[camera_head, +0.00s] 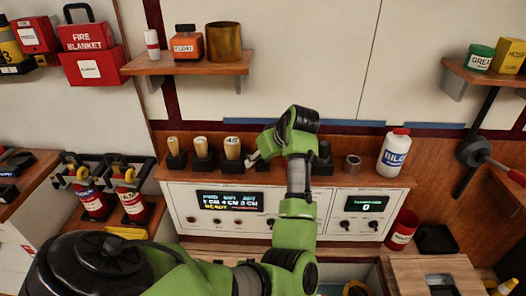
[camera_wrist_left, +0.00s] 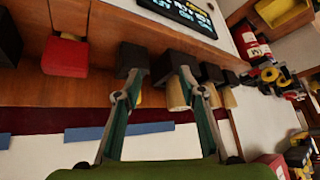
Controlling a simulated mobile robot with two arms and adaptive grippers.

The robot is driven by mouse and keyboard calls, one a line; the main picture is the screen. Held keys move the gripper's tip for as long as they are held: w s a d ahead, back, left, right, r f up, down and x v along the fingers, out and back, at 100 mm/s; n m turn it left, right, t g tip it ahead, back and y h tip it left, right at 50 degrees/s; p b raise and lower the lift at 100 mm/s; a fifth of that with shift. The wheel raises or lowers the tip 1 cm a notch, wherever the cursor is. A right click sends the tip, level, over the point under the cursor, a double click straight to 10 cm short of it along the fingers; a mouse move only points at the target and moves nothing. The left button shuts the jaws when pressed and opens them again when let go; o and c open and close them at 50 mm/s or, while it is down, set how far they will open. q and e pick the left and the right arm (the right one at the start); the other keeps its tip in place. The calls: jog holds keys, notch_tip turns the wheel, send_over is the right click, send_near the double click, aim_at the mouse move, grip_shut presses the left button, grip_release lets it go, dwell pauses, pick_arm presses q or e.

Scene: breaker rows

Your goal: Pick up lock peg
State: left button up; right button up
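Three pale pegs with rounded tops stand upright in black holders on the wooden ledge: a left peg (camera_head: 173,146), a middle peg (camera_head: 201,147) and a right peg (camera_head: 232,148). I cannot tell which is the lock peg. My left gripper (camera_head: 252,160) is just right of the right peg, its fingers partly hidden by my wrist. In the left wrist view, the left gripper (camera_wrist_left: 160,75) has its fingers spread. A pale peg (camera_wrist_left: 175,94) in a black holder (camera_wrist_left: 172,62) shows between them, with no clear contact. My right gripper is not in view.
A black holder (camera_head: 323,158), a metal cup (camera_head: 352,164) and a white red-capped bottle (camera_head: 394,153) stand farther right on the ledge. A panel with displays (camera_head: 230,201) is below. An upper shelf (camera_head: 188,66) holds an orange box and a brass cup.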

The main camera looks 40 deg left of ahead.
pick_arm(q)
jog(key=w+d+r+n, duration=0.1)
jog(key=w+d+r, duration=0.15)
jog(key=r, duration=0.35)
jog(key=w+d+r+n, duration=0.1)
jog(key=w+r, duration=0.2)
jog(key=r, duration=0.2)
jog(key=shift+h, duration=0.4)
jog(key=p+x, duration=0.1)
jog(key=x, duration=0.8)
jog(key=p+x, duration=0.1)
jog(key=x, duration=0.1)
jog(key=p+x, duration=0.1)
jog(key=x, duration=0.1)
jog(key=shift+s+a+r, duration=0.15)
jog(key=shift+s, duration=0.2)
jog(key=shift+a+f, duration=0.1)
jog(key=shift+f, duration=0.25)
jog(key=shift+r, duration=0.1)
grip_shut()
